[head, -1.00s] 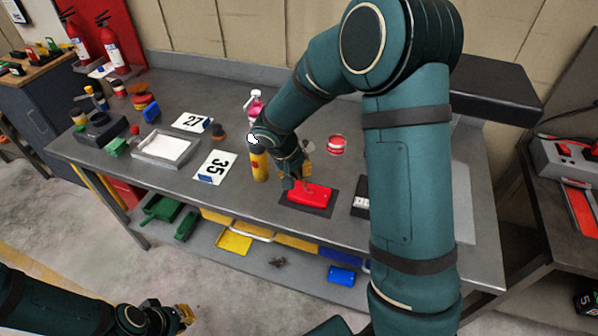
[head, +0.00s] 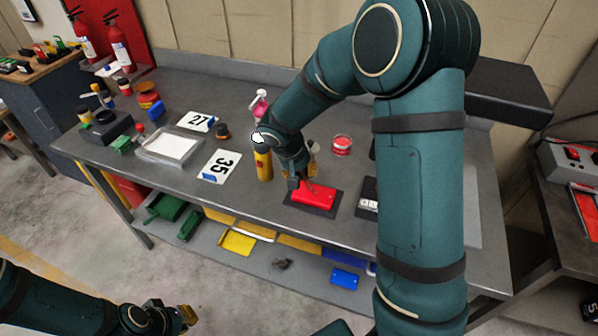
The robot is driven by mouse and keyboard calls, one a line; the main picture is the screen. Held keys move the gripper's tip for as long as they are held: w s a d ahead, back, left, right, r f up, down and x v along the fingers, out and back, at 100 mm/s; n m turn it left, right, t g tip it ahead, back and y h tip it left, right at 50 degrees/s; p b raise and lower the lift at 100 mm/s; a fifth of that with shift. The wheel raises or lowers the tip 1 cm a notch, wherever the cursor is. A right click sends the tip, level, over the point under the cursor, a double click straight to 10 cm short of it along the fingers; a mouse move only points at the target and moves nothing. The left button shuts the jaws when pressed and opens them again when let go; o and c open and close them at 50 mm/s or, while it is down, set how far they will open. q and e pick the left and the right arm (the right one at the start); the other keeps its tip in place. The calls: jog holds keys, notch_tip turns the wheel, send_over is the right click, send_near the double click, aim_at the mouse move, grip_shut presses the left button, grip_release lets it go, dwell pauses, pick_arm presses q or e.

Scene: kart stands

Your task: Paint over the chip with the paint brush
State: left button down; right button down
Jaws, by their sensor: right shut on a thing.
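A red panel (head: 318,198) lies on a dark mat (head: 327,213) near the front edge of the workbench. My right gripper (head: 304,182) is low over the panel's far left part, pointing down. It is shut on a thin thing, apparently the paint brush, mostly hidden by the fingers; I cannot tell if its tip touches the panel. The chip cannot be made out. An open tin with red contents (head: 342,142) stands behind and right of the panel. My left gripper (head: 187,315) is at the lower left, away from the bench; its jaw opening is unclear.
A yellow bottle (head: 263,168) stands just left of my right gripper, with a pink spray bottle (head: 259,106) behind. Number cards 35 (head: 219,166) and 27 (head: 196,121) and a white tray (head: 168,147) lie further left. A black-and-white item (head: 368,196) lies right of the mat.

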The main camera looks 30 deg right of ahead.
jog(key=shift+s+d, duration=0.2)
jog(key=shift+s, duration=0.05)
jog(key=shift+s+d+b, duration=0.35)
jog(key=shift+s+d, duration=0.1)
jog(key=shift+w+a, duration=0.15)
dwell(0.5)
jog(key=shift+w+a, duration=0.4)
jog(key=shift+w, duration=0.05)
jog(key=shift+w+a, duration=0.1)
jog(key=shift+w+a+b, duration=0.35)
jog(key=shift+w+a, duration=0.1)
jog(key=shift+s+d, duration=0.15)
dwell(0.4)
jog(key=shift+s+d+b, duration=0.35)
jog(key=shift+s+d, duration=0.05)
jog(key=shift+s, duration=0.05)
jog(key=shift+s+d, duration=0.1)
